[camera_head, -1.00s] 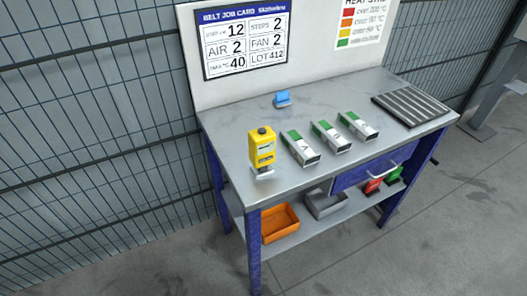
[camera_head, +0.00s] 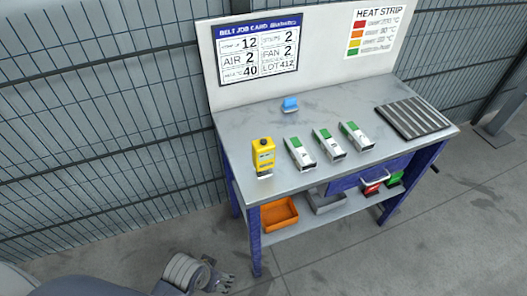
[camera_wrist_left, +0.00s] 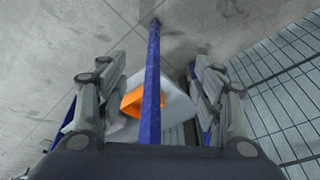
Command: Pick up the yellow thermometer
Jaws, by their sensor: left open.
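The yellow thermometer (camera_head: 263,154) stands upright near the front left of the grey table top (camera_head: 240,128). A small pale stand or foot shows at its base. My left gripper (camera_head: 222,283) is low in front of the table, at the bottom of the head view, well apart from the thermometer. In the left wrist view its two fingers (camera_wrist_left: 157,95) are spread, with a blue table leg (camera_wrist_left: 153,70) and an orange bin (camera_wrist_left: 132,104) seen beyond them. Nothing is held. The thermometer cannot be made out in the wrist view. My right gripper is not in view.
Three white and green boxes (camera_head: 329,145) stand right of the thermometer. A small blue item (camera_head: 290,104) is behind, and a ribbed dark mat (camera_head: 412,118) lies at the right. A back panel (camera_head: 330,60) rises behind the table. The lower shelf holds an orange bin (camera_head: 280,213) and a grey bin (camera_head: 328,202).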

